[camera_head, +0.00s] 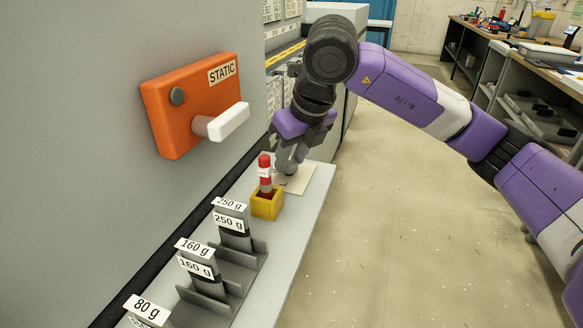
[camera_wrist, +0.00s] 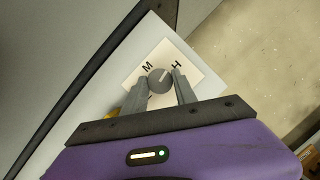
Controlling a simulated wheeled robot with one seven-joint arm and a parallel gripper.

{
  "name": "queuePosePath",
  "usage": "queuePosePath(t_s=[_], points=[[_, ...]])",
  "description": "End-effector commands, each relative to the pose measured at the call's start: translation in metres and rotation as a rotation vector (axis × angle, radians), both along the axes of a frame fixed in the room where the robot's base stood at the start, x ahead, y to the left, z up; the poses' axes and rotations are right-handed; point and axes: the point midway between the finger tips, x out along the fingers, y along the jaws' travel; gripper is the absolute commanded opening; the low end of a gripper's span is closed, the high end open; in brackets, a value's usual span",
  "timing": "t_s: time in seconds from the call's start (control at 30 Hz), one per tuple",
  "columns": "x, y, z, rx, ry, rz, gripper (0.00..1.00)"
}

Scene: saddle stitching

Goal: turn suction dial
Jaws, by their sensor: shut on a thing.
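The suction dial (camera_wrist: 159,81) is a round grey knob on a white card (camera_wrist: 134,78) marked M and H. A light line on its face points up and right, toward the H side. My gripper (camera_wrist: 161,84) has one finger on each side of the knob and is shut on it. In the head view my gripper (camera_head: 290,164) points down at the far end of the grey ledge, over the pale card (camera_head: 300,181). The dial is mostly hidden there by the fingers.
A yellow holder (camera_head: 266,206) with a red-and-white marker stands on the ledge just in front of my gripper. Weight-labelled blocks (camera_head: 236,240) stand nearer. An orange STATIC box (camera_head: 180,110) with a white lever (camera_head: 230,122) juts from the wall at left. The floor at right is clear.

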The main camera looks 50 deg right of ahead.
Motion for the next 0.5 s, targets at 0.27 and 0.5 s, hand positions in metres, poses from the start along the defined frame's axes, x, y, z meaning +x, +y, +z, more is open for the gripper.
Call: queuePosePath(t_s=[0.27, 0.5], points=[[0.0008, 0.001, -0.0008, -0.002, -0.003, -0.148, 0.0], [0.001, 0.0016, 0.0005, 0.001, -0.002, -0.206, 0.0]])
